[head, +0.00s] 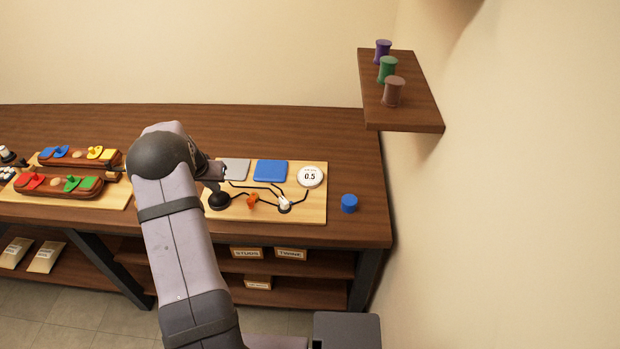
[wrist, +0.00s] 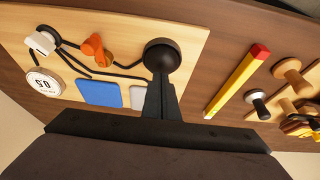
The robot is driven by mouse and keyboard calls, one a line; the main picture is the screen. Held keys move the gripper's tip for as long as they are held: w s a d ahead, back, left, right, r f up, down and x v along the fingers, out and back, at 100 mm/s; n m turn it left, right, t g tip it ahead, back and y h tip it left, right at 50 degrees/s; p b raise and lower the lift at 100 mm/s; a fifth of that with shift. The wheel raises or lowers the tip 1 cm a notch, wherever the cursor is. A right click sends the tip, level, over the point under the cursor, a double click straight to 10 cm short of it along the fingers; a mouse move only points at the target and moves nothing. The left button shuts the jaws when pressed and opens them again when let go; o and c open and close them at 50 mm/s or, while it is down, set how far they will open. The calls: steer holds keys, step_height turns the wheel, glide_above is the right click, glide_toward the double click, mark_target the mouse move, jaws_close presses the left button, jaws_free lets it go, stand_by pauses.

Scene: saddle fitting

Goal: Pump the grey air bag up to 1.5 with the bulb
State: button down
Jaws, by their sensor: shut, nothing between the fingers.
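The round black bulb (head: 218,202) sits at the left front of a light wooden board (head: 313,213). The grey air bag (head: 237,168) lies behind it, beside a blue bag (head: 270,170). A round white gauge (head: 310,177) reads 0.5. An orange valve (head: 253,201) and a white valve (head: 284,203) sit along the black tubes. In the wrist view, my gripper (wrist: 160,82) is shut and empty, its tips overlapping the edge of the bulb (wrist: 161,54). I cannot tell whether they touch. The grey bag (wrist: 138,98) is partly hidden there.
A blue cylinder (head: 349,203) stands right of the board. A second board (head: 118,194) at left carries brown blocks with coloured pieces. A yellow pencil-like bar (wrist: 238,82) shows in the wrist view. A wall shelf (head: 415,111) holds three spools.

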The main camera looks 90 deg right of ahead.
steer(key=shift+f+b, duration=0.45)
steer(key=shift+f, duration=0.2)
steer(key=shift+r, duration=0.25)
steer(key=shift+r+p, duration=0.85)
steer(key=shift+r, duration=0.35)
steer(key=shift+f, duration=0.2)
